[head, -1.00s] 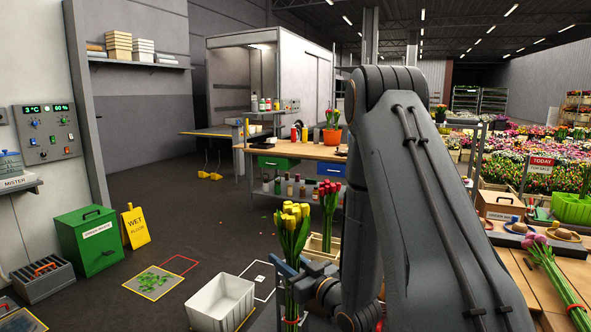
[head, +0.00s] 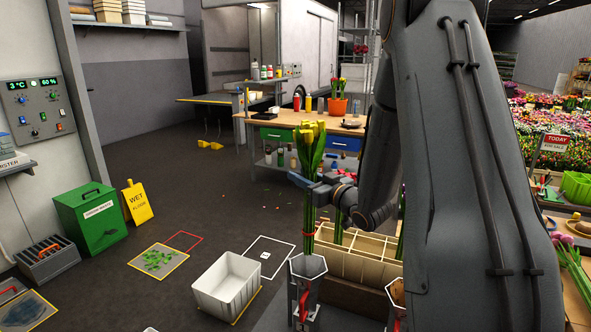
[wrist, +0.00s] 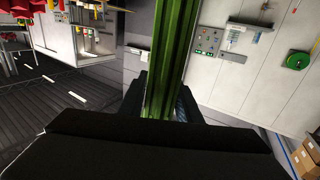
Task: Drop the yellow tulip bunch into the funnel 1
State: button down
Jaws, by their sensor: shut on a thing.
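The yellow tulip bunch (head: 312,150) is upright, blooms at the top and a red band around its lower stems. My gripper (head: 307,184) is shut on its green stems, which also run between the jaws in the wrist view (wrist: 168,60). A grey funnel with a hexagonal rim (head: 308,268) is directly below the bunch. The stem ends meet the rim's far side in the picture; I cannot tell whether they are inside or just above it. A second funnel (head: 397,290) stands to the right, partly hidden by my arm. No funnel number is readable.
A cream divided crate (head: 355,262) stands right behind the funnels, with green stems in it. A white bin (head: 226,285) is on the floor at left. A workbench (head: 290,119) stands farther back. My arm hides much of the right side.

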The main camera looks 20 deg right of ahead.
jog(key=shift+w+r, duration=0.1)
dwell(0.3)
notch_tip(320, 180, down, 27)
jog(key=b, duration=1.8)
jog(key=shift+s+h, duration=0.2)
jog(key=shift+h, duration=0.1)
dwell(0.9)
jog(key=shift+d, duration=0.1)
jog(key=shift+c, duration=1.9)
grip_release()
jog(key=p, duration=0.3)
send_over(324, 269)
jog(key=s+a, duration=0.3)
jog(key=s, duration=0.2)
jog(key=shift+d, duration=0.1)
